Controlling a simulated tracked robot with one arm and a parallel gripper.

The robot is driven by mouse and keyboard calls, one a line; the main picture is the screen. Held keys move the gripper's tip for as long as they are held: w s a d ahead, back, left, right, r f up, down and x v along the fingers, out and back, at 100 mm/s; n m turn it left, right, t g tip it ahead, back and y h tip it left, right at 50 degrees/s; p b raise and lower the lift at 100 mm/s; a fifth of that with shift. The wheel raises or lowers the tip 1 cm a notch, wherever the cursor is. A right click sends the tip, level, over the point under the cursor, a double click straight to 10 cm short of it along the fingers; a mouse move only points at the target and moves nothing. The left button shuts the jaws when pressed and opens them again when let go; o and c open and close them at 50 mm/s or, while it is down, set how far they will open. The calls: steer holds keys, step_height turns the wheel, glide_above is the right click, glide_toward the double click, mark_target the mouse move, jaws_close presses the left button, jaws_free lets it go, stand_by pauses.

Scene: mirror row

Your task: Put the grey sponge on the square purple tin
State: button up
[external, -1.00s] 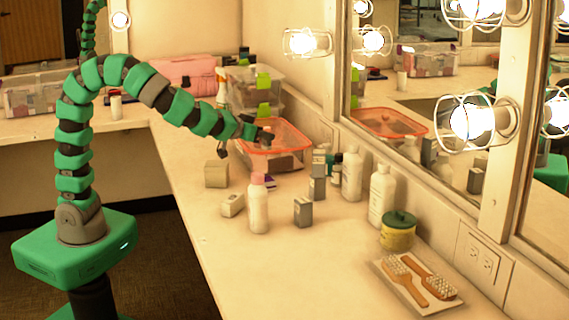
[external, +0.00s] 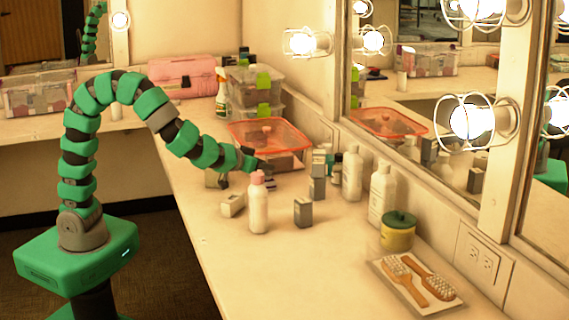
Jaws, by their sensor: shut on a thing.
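My gripper (external: 245,173) is low over the counter in the external view, just behind the pink-capped white bottle (external: 258,208). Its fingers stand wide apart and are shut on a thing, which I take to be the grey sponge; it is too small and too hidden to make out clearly. A small dark and purple patch, which looks like the square purple tin (external: 270,184), shows just right of the gripper, partly hidden. I cannot tell whether the held thing touches the tin.
An orange-rimmed clear container (external: 290,137) stands just behind. A beige box (external: 214,180) is left of the gripper, a small white box (external: 232,205) in front of it. Grey boxes (external: 303,212) and white bottles (external: 381,194) stand to the right. The near-left counter is clear.

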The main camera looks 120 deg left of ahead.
steer(key=shift+f+b, duration=0.2)
steer(key=shift+b, duration=0.15)
steer(key=o, duration=1)
steer(key=shift+r, duration=0.1)
steer(key=shift+c, duration=0.2)
steer(key=shift+r+p, duration=0.15)
steer(key=shift+p, duration=0.2)
steer(key=shift+d+r, duration=0.1)
steer(key=shift+d, duration=0.2)
steer(key=p+v, duration=0.1)
steer(key=v, duration=1)
steer(key=shift+s+d, duration=0.1)
steer(key=shift+s, duration=0.05)
